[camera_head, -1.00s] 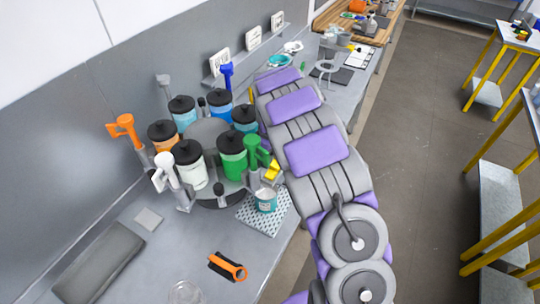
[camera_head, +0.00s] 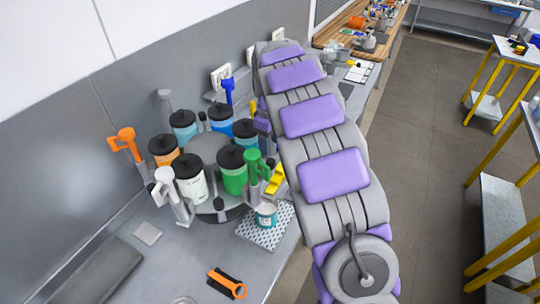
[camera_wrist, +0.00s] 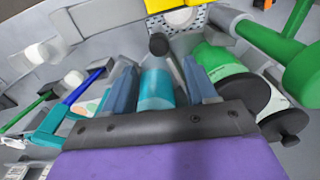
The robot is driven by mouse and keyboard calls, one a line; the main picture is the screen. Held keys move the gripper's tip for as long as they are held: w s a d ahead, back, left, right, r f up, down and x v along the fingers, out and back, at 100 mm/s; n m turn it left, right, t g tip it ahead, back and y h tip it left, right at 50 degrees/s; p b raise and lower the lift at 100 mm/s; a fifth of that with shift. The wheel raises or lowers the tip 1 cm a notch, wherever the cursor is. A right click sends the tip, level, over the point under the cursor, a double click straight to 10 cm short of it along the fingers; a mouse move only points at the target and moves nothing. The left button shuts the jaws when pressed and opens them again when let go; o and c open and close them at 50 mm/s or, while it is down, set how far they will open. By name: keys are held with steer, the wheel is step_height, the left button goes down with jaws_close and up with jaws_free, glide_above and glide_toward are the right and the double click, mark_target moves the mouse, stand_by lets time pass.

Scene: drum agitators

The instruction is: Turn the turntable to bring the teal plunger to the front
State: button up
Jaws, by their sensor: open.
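The grey turntable (camera_head: 207,148) stands on the bench by the wall, carrying orange, white (camera_head: 190,180), green (camera_head: 233,173), blue and teal drums with black lids. Orange, white, green and blue plungers stand around it. A teal handle (camera_wrist: 45,128), apparently the teal plunger, lies at the lower left of the wrist view; in the head view I cannot make it out behind my arm. My gripper (camera_wrist: 160,85) is open, with a teal drum (camera_wrist: 156,92) showing between its fingers; contact cannot be told. A dark knob (camera_wrist: 158,44) shows just beyond the fingertips.
The green plunger (camera_head: 256,168) stands close to my arm, with a yellow object (camera_head: 275,180) beside it. A teal cup (camera_head: 266,215) sits on a perforated mat (camera_head: 258,234) in front. An orange ring tool (camera_head: 228,284) lies nearer.

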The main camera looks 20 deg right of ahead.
steer(key=shift+r, duration=2.1)
steer(key=shift+c, duration=0.3)
